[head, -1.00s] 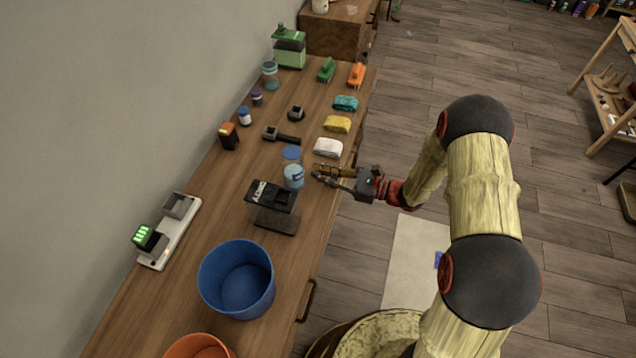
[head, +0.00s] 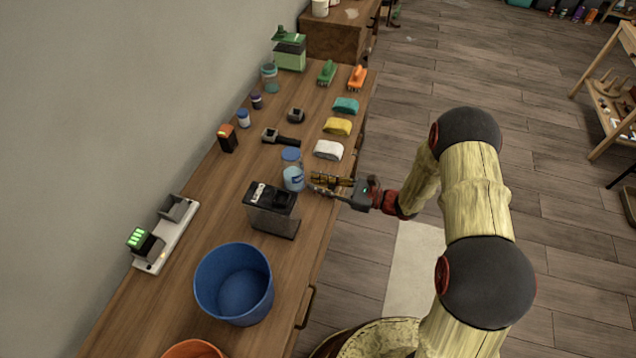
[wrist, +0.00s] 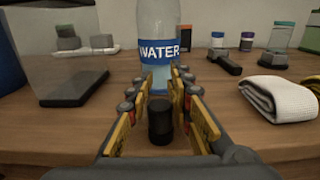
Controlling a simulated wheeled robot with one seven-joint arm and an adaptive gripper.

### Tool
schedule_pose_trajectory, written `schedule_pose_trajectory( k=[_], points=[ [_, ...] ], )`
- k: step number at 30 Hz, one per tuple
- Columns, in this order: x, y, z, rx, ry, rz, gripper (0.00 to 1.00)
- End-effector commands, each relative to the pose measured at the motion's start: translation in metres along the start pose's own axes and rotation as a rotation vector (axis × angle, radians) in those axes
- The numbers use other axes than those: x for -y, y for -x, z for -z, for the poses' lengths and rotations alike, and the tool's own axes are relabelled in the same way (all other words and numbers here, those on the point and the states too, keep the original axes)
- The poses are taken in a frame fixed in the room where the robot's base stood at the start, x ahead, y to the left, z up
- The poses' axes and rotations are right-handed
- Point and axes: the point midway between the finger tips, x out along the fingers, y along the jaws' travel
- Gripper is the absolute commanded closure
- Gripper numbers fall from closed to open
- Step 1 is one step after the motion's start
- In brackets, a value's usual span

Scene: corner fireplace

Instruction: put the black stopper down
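The black stopper (wrist: 160,122) is a short dark cylinder, upright between my two fingers in the wrist view. It appears to stand on the wooden table (wrist: 110,125) near the front edge. My gripper (wrist: 163,88) is open around it, with a narrow gap showing on each side of the stopper. In the head view my gripper (head: 311,184) is low at the table's right edge, and I cannot make out the stopper there. A water bottle (wrist: 158,35) with a blue label stands just beyond the fingertips; it also shows in the head view (head: 293,179).
A white folded cloth (head: 328,150) lies close to my gripper on the far side. A blue bucket (head: 234,283), a dark handled tool (head: 281,138) and a charger strip (head: 167,245) are farther off.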

Motion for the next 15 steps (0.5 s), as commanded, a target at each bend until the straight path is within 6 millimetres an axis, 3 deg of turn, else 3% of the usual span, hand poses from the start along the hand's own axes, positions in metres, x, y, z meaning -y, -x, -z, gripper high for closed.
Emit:
schedule_pose_trajectory(
  k=[6,15],
  points=[
    [0.0000,0.0000,-0.0001,0.000,0.000,0.000,0.66],
    [0.0001,0.0000,-0.0027,0.000,0.000,0.000,0.66]
  ],
)
